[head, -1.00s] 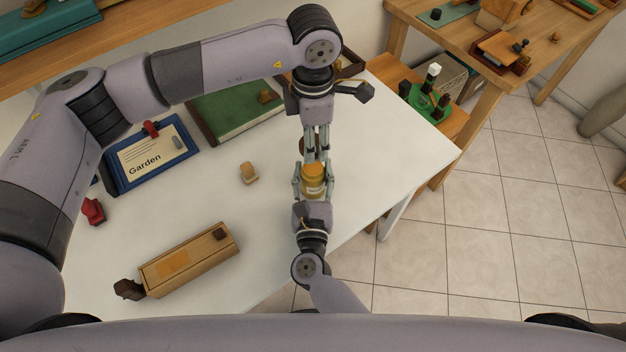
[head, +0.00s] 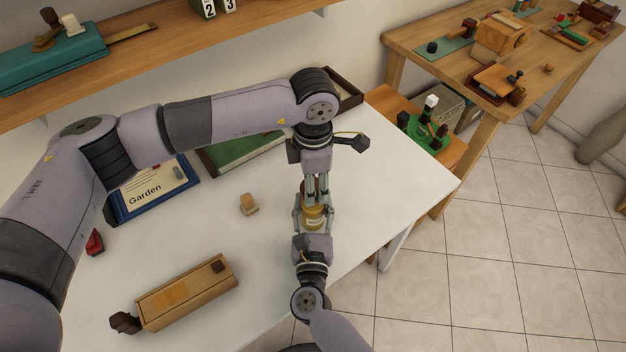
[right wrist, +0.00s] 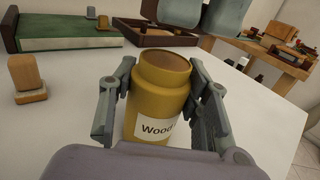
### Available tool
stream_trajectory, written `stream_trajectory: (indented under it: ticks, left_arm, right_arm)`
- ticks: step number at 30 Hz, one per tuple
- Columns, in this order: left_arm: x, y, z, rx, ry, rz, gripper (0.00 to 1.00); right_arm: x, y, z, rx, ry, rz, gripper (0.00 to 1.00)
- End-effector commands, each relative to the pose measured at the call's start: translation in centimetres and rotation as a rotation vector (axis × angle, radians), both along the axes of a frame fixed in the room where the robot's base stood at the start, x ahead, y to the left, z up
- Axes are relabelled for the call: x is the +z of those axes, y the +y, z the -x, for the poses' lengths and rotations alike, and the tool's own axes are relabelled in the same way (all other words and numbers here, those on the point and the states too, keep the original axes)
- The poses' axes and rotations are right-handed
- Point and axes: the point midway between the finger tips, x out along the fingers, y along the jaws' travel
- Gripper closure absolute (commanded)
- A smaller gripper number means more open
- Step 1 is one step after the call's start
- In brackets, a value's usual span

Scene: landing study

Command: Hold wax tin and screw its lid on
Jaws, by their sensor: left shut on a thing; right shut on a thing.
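The wax tin (right wrist: 157,100) is a yellow cylinder with a white label reading "Wood" and a brownish top. It stands upright in my right gripper (right wrist: 165,112), whose fingers are shut around its sides. The tin also shows in the head view (head: 312,222), partly covered by both grippers. My left gripper (head: 316,190) points down just above the tin's top. Its finger pads show at the upper edge of the right wrist view (right wrist: 203,20). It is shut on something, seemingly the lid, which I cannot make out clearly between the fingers.
A wooden box (head: 188,294) and a small wooden stamp (head: 249,204) lie left of the tin on the white table (head: 400,160). A green book (head: 240,150) and blue-framed Garden card (head: 150,190) lie farther back. A dark tray (right wrist: 165,36) is behind the tin.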

Motion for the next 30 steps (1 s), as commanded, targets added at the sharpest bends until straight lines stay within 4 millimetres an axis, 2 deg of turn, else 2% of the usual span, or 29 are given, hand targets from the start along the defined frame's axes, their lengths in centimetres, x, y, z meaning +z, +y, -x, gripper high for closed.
stream_trajectory:
  ticks: [3,18,30]
  left_arm:
    - [-1.1,0.0,0.0,0.0,0.0,0.0,0.68]
    - [-1.1,0.0,0.0,-0.001,0.0,0.0,0.68]
    - [-2.9,0.0,0.0,-0.002,-0.001,-0.001,0.68]
  right_arm:
    - [0.0,0.0,0.0,0.0,0.0,0.0,1.0]
    - [0.0,0.0,0.0,0.0,0.0,0.0,1.0]
    - [0.0,0.0,0.0,0.0,0.001,0.0,1.0]
